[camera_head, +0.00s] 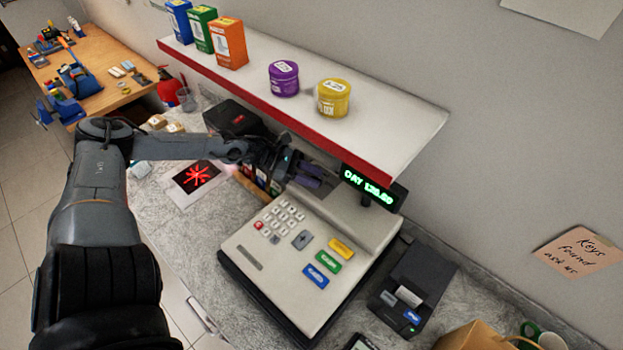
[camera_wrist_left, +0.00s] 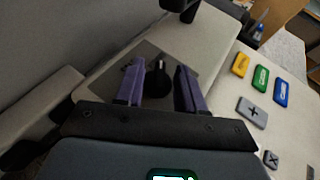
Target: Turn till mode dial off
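The till (camera_head: 330,225) is a cream cash register on the counter, with number keys and coloured buttons. Its black mode dial (camera_wrist_left: 157,82) shows in the left wrist view on a dark grey plate, with a narrow part pointing toward the top of that view. My left gripper (camera_head: 308,176) is over the upper left of the till and hides the dial in the head view. In the left wrist view its purple fingers (camera_wrist_left: 160,88) stand open on either side of the dial, with gaps visible. The till display (camera_head: 368,187) shows green text starting "DAY". My right gripper is not in view.
A red-edged shelf (camera_head: 390,125) with boxes and tubs overhangs the till's back. A black receipt printer (camera_head: 413,285) stands right of the till. A black box (camera_head: 233,119) and a card with a red star pattern (camera_head: 196,178) lie to the left.

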